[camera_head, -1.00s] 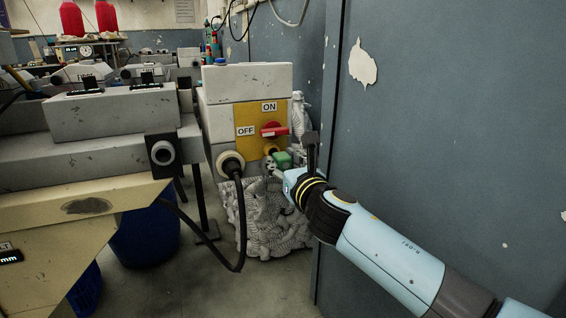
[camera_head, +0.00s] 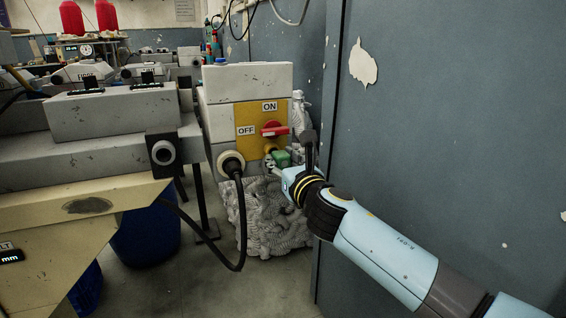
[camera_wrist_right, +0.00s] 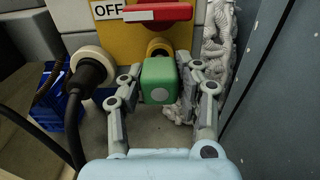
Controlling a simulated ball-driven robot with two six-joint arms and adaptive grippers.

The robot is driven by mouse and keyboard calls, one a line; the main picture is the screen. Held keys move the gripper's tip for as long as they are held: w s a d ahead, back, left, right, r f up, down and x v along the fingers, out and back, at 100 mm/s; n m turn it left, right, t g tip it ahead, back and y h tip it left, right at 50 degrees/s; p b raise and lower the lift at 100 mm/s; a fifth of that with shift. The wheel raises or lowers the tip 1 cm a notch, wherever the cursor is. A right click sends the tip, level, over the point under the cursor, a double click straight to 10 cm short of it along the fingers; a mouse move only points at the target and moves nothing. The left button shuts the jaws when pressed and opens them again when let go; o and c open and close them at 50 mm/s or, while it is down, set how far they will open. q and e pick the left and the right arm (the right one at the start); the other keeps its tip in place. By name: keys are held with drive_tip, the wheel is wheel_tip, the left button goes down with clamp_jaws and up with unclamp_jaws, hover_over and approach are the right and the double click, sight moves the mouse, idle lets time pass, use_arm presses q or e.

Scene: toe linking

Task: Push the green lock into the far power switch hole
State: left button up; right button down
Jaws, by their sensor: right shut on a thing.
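The green lock (camera_head: 282,158) is a small block in front of the yellow switch plate (camera_head: 247,117). My right gripper (camera_head: 273,164) is shut on it. In the right wrist view the green lock (camera_wrist_right: 159,81) sits between the two fingers of my right gripper (camera_wrist_right: 159,88). The yellow-rimmed switch hole (camera_wrist_right: 159,47) shows just above and behind the lock, below the red switch handle (camera_wrist_right: 158,12). The lock covers part of the hole's lower side, and I cannot tell whether they touch. The red handle (camera_head: 274,129) points sideways below the ON label. My left gripper is not in view.
A black plug and cable (camera_head: 233,164) sit left of the lock on the grey switch box (camera_head: 248,82). A grey wall panel (camera_head: 440,120) stands close on the right. A white knitted pile (camera_head: 280,220) lies below, and blue bins (camera_head: 147,232) stand left.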

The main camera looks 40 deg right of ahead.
drive_tip(key=shift+w+d, duration=0.15)
drive_tip(key=shift+w, duration=0.5)
drive_tip(key=shift+w+d, duration=0.15)
drive_tip(key=shift+w, duration=0.45)
drive_tip(key=c, duration=1.4)
unclamp_jaws()
drive_tip(key=shift+w, duration=0.1)
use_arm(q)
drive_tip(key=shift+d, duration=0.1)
use_arm(e)
drive_tip(key=o, duration=0.5)
